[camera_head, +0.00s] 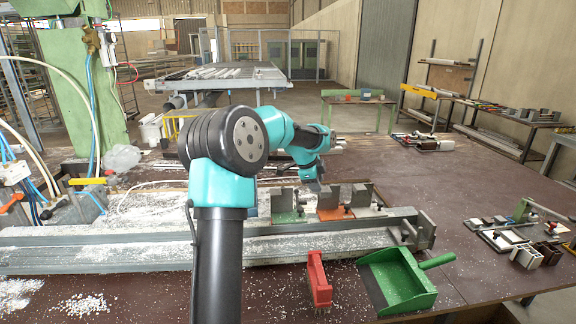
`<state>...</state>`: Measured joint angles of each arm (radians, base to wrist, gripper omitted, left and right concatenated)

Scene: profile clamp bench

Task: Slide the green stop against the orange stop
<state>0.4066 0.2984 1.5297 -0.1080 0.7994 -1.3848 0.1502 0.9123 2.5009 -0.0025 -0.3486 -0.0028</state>
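The green stop (287,216) is a block with a grey upright jaw on a green base, and it sits on the metal profile bench. The orange stop (331,213) stands just to its right, with a narrow gap between their bases. My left arm reaches over the bench, and its gripper (318,187) hangs low at the upper edge of the gap between the two stops. The fingers are small and dark there, so I cannot tell whether they are open or touch either stop. My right gripper is not in view.
A grey stop (363,204) stands right of the orange one. The long profile (110,257) is strewn with white chips. A red brush (318,281) and a green dustpan (402,284) lie in front. Clamps and small parts (527,243) lie at the right; the brown table between is clear.

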